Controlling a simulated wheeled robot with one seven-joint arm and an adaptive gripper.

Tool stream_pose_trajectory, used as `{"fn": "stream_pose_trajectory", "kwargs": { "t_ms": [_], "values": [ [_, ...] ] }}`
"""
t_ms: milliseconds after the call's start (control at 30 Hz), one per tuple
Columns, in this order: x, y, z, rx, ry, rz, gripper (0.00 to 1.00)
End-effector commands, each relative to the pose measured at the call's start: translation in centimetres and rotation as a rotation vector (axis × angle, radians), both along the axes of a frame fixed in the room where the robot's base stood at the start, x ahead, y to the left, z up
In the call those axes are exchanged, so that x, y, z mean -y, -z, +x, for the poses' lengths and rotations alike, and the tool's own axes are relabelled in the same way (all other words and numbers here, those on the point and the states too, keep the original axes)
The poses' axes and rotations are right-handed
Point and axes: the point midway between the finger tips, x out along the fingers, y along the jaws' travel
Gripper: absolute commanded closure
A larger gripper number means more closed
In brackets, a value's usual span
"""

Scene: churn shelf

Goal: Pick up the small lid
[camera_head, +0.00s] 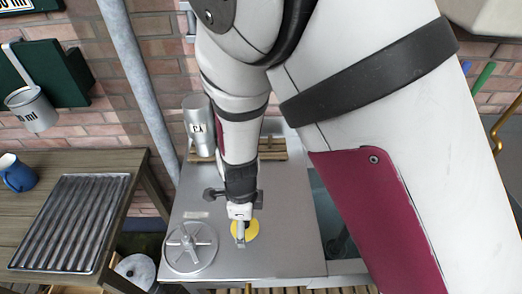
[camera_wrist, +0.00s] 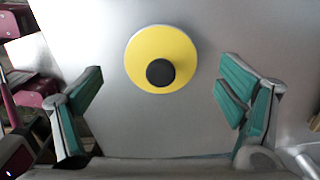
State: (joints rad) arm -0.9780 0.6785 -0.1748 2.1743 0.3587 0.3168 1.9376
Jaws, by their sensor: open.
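The small lid is a yellow disc (camera_wrist: 150,48) with a round black knob (camera_wrist: 160,72), lying on the metal worktop. In the head view, the yellow lid (camera_head: 253,230) is partly hidden behind my gripper (camera_head: 240,236). In the wrist view, my gripper (camera_wrist: 165,100) is open, with its green-padded fingers wide apart and nothing between them. The lid lies ahead of the fingertips, between their lines and slightly left of centre. The exact height of the fingers above it is hard to tell.
A larger round grey metal lid (camera_head: 190,247) with a spoked top lies left of my gripper. A metal can (camera_head: 199,125) stands at the worktop's back. A wooden table (camera_head: 20,225) holds a ridged tray (camera_head: 72,222) and blue mug (camera_head: 17,173). A grey pole (camera_head: 140,85) rises at left.

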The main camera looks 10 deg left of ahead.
Motion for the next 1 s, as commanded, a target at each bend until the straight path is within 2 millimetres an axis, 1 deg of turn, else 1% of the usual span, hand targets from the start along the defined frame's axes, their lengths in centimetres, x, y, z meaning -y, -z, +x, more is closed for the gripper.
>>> {"fn": "stream_pose_trajectory", "kwargs": {
  "t_ms": [33, 133, 400, 467, 500, 567, 600, 633, 1000],
  "values": [
    [0.01, 0.75, 0.08, -0.001, 0.001, -0.001, 0.12],
    [-0.03, 1.46, 0.08, 0.001, 0.0, 0.0, 0.12],
    [-0.08, 1.64, 0.08, 0.002, -0.001, 0.001, 0.12],
    [-0.08, 1.63, 0.07, 0.002, -0.001, 0.001, 0.25],
    [-0.08, 1.63, 0.07, 0.002, 0.0, 0.001, 0.34],
    [-0.08, 1.62, 0.07, 0.002, 0.0, 0.001, 0.48],
    [-0.08, 1.62, 0.07, 0.002, 0.0, 0.001, 0.57],
    [-0.08, 1.62, 0.07, 0.002, 0.0, 0.001, 0.64],
    [-0.09, 1.45, 0.09, 0.002, -0.001, 0.001, 0.65]
  ]
}}
